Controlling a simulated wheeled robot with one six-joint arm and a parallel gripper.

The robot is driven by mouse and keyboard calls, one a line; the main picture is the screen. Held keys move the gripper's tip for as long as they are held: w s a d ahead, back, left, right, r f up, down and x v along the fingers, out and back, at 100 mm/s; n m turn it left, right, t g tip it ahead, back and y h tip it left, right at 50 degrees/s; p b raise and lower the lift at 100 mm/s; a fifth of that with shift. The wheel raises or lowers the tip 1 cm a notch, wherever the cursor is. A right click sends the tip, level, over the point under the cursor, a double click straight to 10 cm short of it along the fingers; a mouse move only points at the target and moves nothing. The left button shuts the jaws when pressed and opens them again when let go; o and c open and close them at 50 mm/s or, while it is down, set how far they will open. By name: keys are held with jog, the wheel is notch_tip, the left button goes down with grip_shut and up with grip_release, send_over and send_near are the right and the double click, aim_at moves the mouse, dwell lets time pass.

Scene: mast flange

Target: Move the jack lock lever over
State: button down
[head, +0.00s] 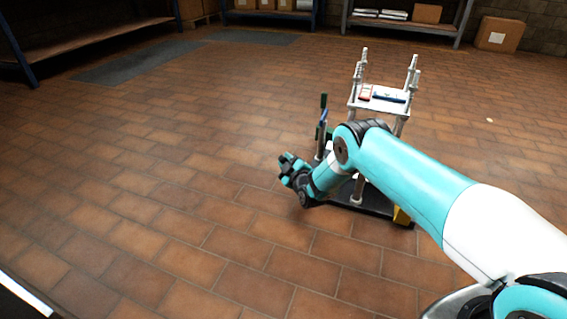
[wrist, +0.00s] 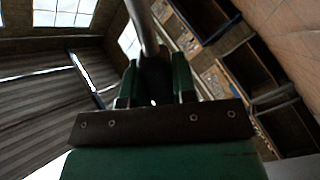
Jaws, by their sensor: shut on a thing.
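My gripper (wrist: 155,92) is shut on a grey rod (wrist: 145,35) in the wrist view. The rod runs from the top edge down between the two dark green fingers. I take this rod to be the jack lock lever; its far end is out of frame. In the head view my gripper (head: 287,162) is low at the left side of a small wheeled stand (head: 380,97). There the gripped part is too small to make out, and my arm covers part of the stand.
An upright post with blue and green parts (head: 323,116) rises at the stand's left. Red and blue items lie on the stand's white top. Shelves (head: 408,22) and a cardboard box (head: 498,34) stand along the back. The tiled floor left of the stand is clear.

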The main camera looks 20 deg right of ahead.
jog(key=d+r+m+p, duration=0.1)
jog(key=d+m, duration=0.1)
jog(key=d+r+m+p, duration=0.1)
jog(key=d+m, duration=0.1)
jog(key=w+d+r+m+p, duration=0.1)
jog(key=d+m, duration=0.1)
jog(key=shift+r, duration=0.35)
jog(key=shift+w+d+r+m, duration=0.1)
jog(key=shift+d+m, duration=0.8)
jog(key=shift+m, duration=0.05)
jog(key=shift+w+d+r+m, duration=0.1)
jog(key=shift+d+m, duration=0.75)
jog(key=shift+m, duration=0.1)
jog(key=shift+d, duration=0.1)
jog(key=c, duration=0.9)
grip_release()
jog(key=s+d+p, duration=0.1)
jog(key=s+p, duration=0.9)
jog(key=s, duration=0.1)
jog(key=s+d+p, duration=0.1)
jog(key=s+p, duration=0.4)
jog(key=s, duration=0.1)
jog(key=shift+d+p, duration=0.3)
jog(key=shift+d, duration=0.05)
